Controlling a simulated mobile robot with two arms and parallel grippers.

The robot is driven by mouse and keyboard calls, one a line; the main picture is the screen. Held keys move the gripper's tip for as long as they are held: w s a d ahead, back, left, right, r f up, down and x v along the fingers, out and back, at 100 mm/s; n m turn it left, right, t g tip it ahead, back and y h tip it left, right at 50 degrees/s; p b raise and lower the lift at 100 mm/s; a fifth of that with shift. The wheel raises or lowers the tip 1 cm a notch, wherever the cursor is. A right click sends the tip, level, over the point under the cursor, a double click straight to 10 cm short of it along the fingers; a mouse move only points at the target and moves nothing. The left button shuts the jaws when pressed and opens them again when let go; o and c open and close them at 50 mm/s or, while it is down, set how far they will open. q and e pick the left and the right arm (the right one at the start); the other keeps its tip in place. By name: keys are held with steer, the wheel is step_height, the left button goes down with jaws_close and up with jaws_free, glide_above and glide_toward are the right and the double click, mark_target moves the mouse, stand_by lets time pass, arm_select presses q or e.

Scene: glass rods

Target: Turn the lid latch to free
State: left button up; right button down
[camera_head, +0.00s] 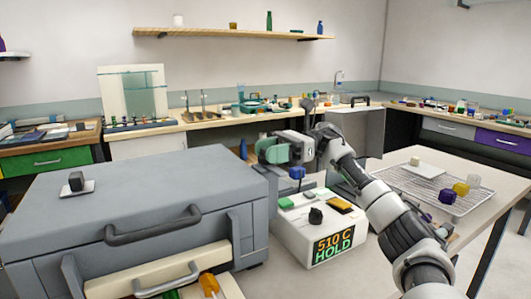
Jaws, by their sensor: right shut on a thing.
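A large grey box (140,195) with a lid and a dark curved handle (153,226) on its front stands at the left. On its lid, a small dark block-like knob (76,181), apparently the latch, sits on a white plate (77,189). My right gripper (268,151) is to the right of the box's far right corner, well apart from the knob. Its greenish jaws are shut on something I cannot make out. Nothing is gripping the knob. My left gripper is not in view.
A white control box (290,236) with a display (334,246) reading "510 C HOLD" stands right of the grey box. A drawer handle (166,281) juts out below the lid. A wire rack (405,191) with small coloured cubes lies on the right table. The lid's top is otherwise clear.

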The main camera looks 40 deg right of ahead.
steer(key=c, duration=0.6)
jaws_free()
steer(key=shift+c, duration=0.2)
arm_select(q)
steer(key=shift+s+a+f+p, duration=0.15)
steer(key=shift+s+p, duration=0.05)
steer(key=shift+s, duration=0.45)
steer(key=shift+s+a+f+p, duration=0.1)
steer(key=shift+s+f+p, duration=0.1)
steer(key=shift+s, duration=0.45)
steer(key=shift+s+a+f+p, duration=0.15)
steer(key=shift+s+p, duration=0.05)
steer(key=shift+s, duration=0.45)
arm_select(e)
steer(key=v, duration=1)
steer(key=shift+d, duration=0.35)
steer(key=shift+s, duration=0.1)
